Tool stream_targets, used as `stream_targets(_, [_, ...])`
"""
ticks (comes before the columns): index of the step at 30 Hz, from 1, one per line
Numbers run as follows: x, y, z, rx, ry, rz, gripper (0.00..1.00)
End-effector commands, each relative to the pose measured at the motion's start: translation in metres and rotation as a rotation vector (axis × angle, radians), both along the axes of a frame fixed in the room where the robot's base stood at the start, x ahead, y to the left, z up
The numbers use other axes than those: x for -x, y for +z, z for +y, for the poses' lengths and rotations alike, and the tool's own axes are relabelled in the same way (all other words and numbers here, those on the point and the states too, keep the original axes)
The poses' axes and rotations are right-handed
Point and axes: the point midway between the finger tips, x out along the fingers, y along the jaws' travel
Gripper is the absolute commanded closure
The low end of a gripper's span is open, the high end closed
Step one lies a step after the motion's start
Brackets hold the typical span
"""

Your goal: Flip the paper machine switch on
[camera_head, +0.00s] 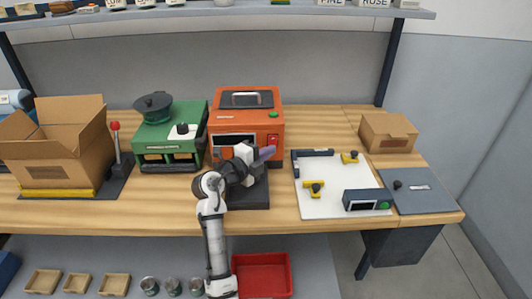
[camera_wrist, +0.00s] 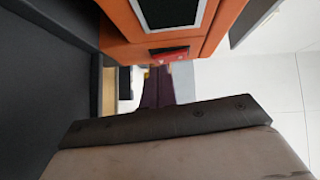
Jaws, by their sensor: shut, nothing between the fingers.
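The orange machine (camera_head: 225,122) stands on the bench, left of the middle, with a dark front window and a green button on top. I take it for the paper machine, though no label is readable. A red switch (camera_head: 273,140) is low on the right of its front. In the wrist view the red switch (camera_wrist: 168,54) is partly hidden. My gripper (camera_head: 269,151) is shut and empty, its purple fingers just below the switch in the picture. The fingers (camera_wrist: 158,80) also show in the wrist view, close to the switch. I cannot tell contact or the switch's position.
A green machine (camera_head: 160,147) stands to the left, with an open cardboard box (camera_head: 62,145) beyond it. A white board (camera_head: 325,200) with yellow and dark parts lies to the right. A closed box (camera_head: 388,133) sits behind right. A red bin (camera_head: 262,275) is below.

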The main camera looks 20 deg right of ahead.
Motion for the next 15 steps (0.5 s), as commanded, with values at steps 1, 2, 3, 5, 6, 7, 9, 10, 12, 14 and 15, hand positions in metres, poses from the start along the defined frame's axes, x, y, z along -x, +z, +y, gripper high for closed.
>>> stream_targets(1, [-0.001, 0.0003, -0.0003, 0.0, 0.0, 0.0, 1.0])
stream_targets(2, [-0.0012, 0.0, -0.0004, 0.0, 0.0, 0.0, 1.0])
stream_targets(3, [-0.0013, -0.0003, -0.0004, 0.0, 0.0, 0.0, 1.0])
stream_targets(5, [-0.0013, -0.0004, -0.0003, 0.0, 0.0, -0.001, 1.0])
stream_targets(6, [-0.0013, -0.0004, -0.0003, 0.0, 0.0, -0.001, 1.0])
stream_targets(7, [-0.0013, -0.0004, -0.0003, 0.0, 0.0, 0.0, 1.0])
stream_targets(9, [-0.0012, -0.0002, -0.0003, 0.0, 0.0, 0.0, 1.0])
stream_targets(10, [-0.0012, -0.0004, -0.0002, 0.001, 0.0, 0.0, 1.0])
stream_targets(12, [-0.0015, -0.0017, -0.0003, 0.001, 0.0, -0.003, 1.0])
stream_targets(14, [-0.0022, -0.0037, -0.0004, 0.002, 0.0, -0.008, 1.0])
stream_targets(15, [-0.0029, -0.0052, -0.0005, 0.003, 0.0, -0.014, 1.0])
